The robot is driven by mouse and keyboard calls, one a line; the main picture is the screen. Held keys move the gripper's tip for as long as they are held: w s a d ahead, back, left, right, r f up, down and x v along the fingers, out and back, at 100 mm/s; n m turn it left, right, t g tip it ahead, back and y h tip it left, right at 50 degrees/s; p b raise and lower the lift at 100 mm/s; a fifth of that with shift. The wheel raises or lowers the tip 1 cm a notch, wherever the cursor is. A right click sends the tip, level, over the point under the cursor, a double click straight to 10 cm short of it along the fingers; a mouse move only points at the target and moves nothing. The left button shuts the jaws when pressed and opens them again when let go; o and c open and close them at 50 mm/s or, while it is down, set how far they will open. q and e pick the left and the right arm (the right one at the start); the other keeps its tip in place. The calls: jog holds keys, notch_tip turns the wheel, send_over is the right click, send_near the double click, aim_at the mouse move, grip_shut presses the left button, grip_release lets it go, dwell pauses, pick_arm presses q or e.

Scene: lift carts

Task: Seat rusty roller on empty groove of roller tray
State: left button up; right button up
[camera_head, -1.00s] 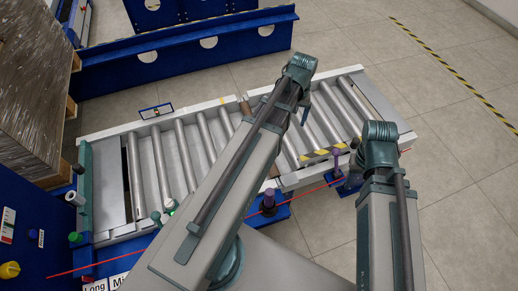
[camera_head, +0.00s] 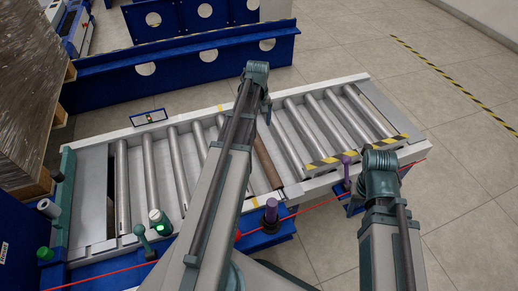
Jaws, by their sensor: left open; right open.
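The roller tray (camera_head: 97,165) is a long pale frame with several grey metal rollers lying across it. The rusty roller (camera_head: 268,162) is a brown bar near the tray's middle, between grey rollers. Its far part is hidden behind my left arm, so I cannot tell how it rests at that end. An empty groove is not clear from here. My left arm reaches over the tray from the bottom, and my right arm stands at its lower right.
A blue beam with round holes (camera_head: 105,78) stands behind the tray. A wrapped pallet load (camera_head: 30,100) is at the left. Purple-topped posts (camera_head: 271,211) and a green-topped post (camera_head: 138,230) line the near edge. Open floor (camera_head: 455,200) lies to the right.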

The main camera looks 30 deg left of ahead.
aim_at(259, 143)
pick_arm(q)
notch_tip(259, 143, down, 7)
jog(key=b, duration=0.6)
jog(key=shift+f, duration=0.15)
jog(key=f+b, duration=0.1)
jog(key=b, duration=0.1)
jog(key=f+b, duration=0.3)
jog(key=f, duration=0.1)
jog(key=shift+d+f+b, duration=0.15)
jog(key=shift+d+b, duration=0.1)
jog(key=shift+b, duration=0.15)
grip_shut()
